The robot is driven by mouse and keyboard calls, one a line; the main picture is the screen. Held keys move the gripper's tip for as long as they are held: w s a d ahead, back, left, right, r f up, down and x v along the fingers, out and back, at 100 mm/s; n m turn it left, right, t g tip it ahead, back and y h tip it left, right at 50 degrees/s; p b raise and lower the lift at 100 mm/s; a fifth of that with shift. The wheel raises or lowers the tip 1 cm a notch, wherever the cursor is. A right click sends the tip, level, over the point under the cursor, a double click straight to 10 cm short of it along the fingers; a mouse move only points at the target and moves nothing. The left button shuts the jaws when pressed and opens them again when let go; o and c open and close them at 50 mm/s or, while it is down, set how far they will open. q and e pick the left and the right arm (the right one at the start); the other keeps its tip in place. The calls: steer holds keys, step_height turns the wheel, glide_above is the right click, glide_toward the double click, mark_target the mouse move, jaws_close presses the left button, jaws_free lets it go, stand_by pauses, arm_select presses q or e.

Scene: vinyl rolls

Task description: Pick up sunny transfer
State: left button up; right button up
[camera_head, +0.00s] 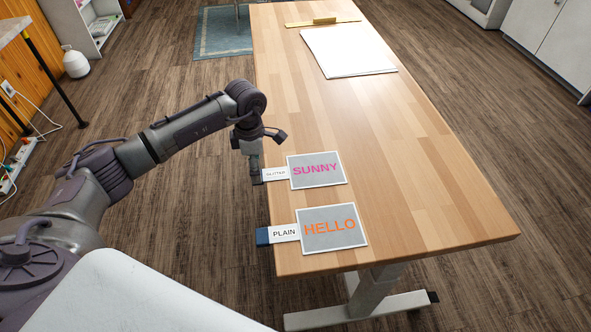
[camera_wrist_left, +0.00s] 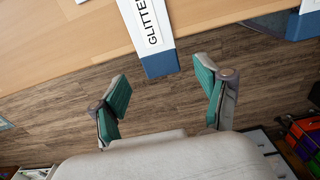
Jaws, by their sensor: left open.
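The sunny transfer (camera_head: 316,170) is a grey square with pink "SUNNY" lettering, lying on the wooden table near its left edge. Its white "GLITTER" tab (camera_head: 276,174) points left and reaches the table edge. In the left wrist view the tab (camera_wrist_left: 147,25) ends in a blue tip (camera_wrist_left: 161,65) that sticks out past the edge. My left gripper (camera_wrist_left: 161,92) is open and empty, with green pads on either side of the tip's line and the tip just beyond them. In the head view my left gripper (camera_head: 256,180) is at the tab's end, partly hidden. My right gripper is not in view.
A second transfer (camera_head: 333,229) with orange "HELLO" and a "PLAIN" tab (camera_head: 285,233) lies nearer me; its blue end (camera_head: 262,236) overhangs the edge. White sheets (camera_head: 347,51) and a yellow ruler-like bar (camera_head: 323,21) lie at the far end. The table's right side is clear.

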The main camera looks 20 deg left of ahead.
arm_select(q)
steer(key=shift+f, duration=1.45)
steer(key=c, duration=1)
steer(key=shift+c, duration=0.2)
steer(key=shift+r, duration=0.1)
steer(key=shift+r, duration=0.5)
steer(key=r, duration=0.1)
steer(key=w+r+b, duration=0.1)
steer(key=r, duration=0.1)
steer(key=shift+w+d+r, duration=0.2)
steer(key=shift+d+r, duration=0.1)
steer(key=shift+r, duration=0.1)
steer(key=w+d+r+b, duration=0.2)
steer(key=w+r, duration=0.4)
steer(key=w, duration=0.3)
steer(key=shift+w+d, duration=0.3)
steer(key=shift+d, duration=0.35)
steer(key=shift+r, duration=0.1)
